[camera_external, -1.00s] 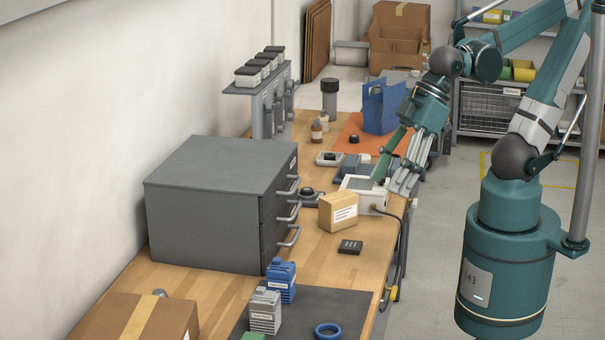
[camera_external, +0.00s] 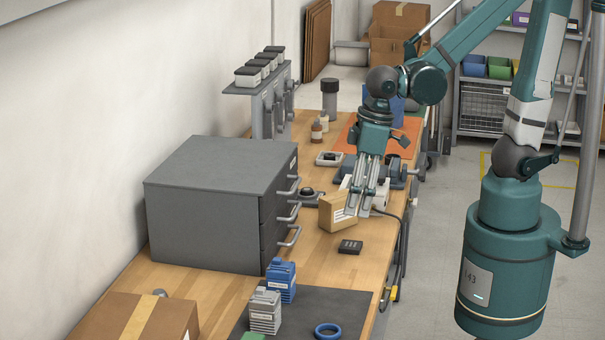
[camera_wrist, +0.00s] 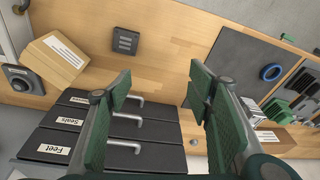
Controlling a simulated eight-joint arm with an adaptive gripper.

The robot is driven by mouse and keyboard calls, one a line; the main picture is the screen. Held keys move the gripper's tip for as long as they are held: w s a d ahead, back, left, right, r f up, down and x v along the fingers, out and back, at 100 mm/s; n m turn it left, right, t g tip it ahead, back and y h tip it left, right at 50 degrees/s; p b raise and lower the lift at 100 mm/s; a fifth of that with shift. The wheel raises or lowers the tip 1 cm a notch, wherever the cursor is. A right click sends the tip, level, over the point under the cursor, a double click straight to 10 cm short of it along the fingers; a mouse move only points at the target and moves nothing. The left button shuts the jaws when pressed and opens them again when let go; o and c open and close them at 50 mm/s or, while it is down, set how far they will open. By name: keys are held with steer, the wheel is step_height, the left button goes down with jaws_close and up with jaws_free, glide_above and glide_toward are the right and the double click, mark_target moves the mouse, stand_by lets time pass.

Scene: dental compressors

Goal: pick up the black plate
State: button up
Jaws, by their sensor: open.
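The black plate (camera_external: 350,247) is a small, dark, flat piece with slots. It lies flat on the wooden bench, in front of the small cardboard box. It also shows near the top of the wrist view (camera_wrist: 126,40). My gripper (camera_external: 365,213) points down above the bench, beyond the plate in the external view, with its fingers overlapping the box's right side. In the wrist view my gripper's green-padded fingers (camera_wrist: 160,85) are apart with nothing between them, and the plate is beyond their tips, up and left.
The small cardboard box (camera_external: 335,212) stands close beside my fingers; contact is unclear. A grey drawer cabinet (camera_external: 205,215) fills the bench's left side. A dark mat (camera_external: 300,308) with a blue ring (camera_external: 327,331) lies in front. Bare wood surrounds the plate.

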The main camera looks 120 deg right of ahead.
mark_target(349, 245)
steer(key=s+d+f+m, duration=0.1)
steer(key=d+f, duration=0.1)
steer(key=s+d+f+m+g, duration=0.1)
steer(key=d+f, duration=0.1)
steer(key=s+d+f+m+g, duration=0.1)
steer(key=d+f, duration=0.1)
steer(key=f, duration=0.1)
steer(key=shift+d+y, duration=0.4)
steer(key=shift+f, duration=1.3)
steer(key=shift+s+f+b, duration=0.15)
steer(key=shift+f+b, duration=0.65)
steer(key=shift+f, duration=1.8)
steer(key=c, duration=1)
